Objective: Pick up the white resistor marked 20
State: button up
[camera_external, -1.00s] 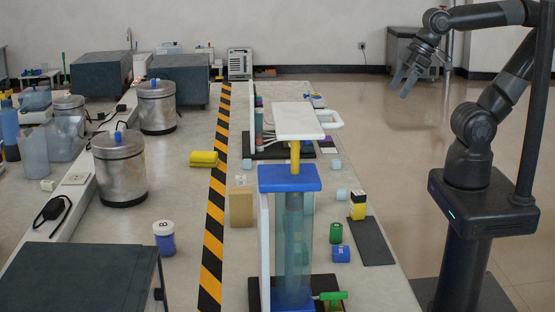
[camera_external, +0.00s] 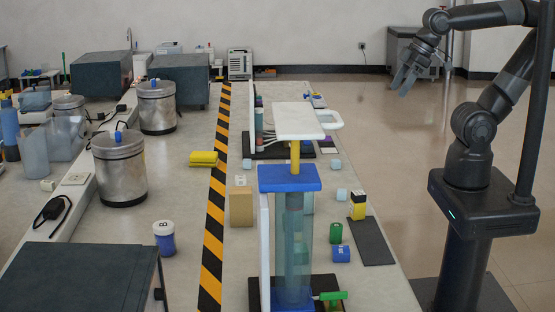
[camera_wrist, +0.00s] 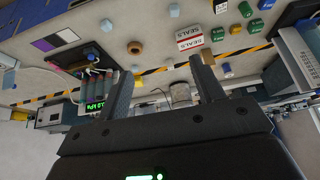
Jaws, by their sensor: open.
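I cannot make out a marking 20 in either view, so I cannot tell which thing is the white resistor. Small pale blocks stand on the bench: one pale block (camera_external: 335,164) near the bench's right side and another pale block (camera_external: 342,194) closer to the camera. A pale bluish block also shows at the top of the wrist view (camera_wrist: 174,10). My gripper (camera_external: 404,84) is open and empty, raised over the floor right of the bench, well apart from these blocks. Its two fingers (camera_wrist: 165,78) stand apart in the wrist view.
A tall clear cylinder (camera_external: 294,240) with a blue top stands at the bench front. Green (camera_external: 336,233) and blue (camera_external: 341,254) pieces and a yellow-black piece (camera_external: 358,206) stand near a dark mat (camera_external: 372,242). A box labelled SEALS (camera_wrist: 203,38) shows in the wrist view.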

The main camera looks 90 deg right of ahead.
jog(key=shift+c, duration=0.6)
jog(key=shift+w, duration=0.1)
jog(key=w+r+g, duration=0.2)
jog(key=w+r, duration=0.1)
jog(key=w, duration=1.1)
jog(key=g, duration=0.4)
send_over(240, 177)
jog(key=f, duration=2)
jog(key=shift+s+a+f, duration=0.15)
jog(key=shift+a, duration=0.05)
notch_tip(240, 177, down, 6)
jog(key=shift+r, duration=0.25)
notch_tip(240, 177, down, 6)
jog(key=shift+d+r, duration=0.15)
jog(key=c, duration=1.1)
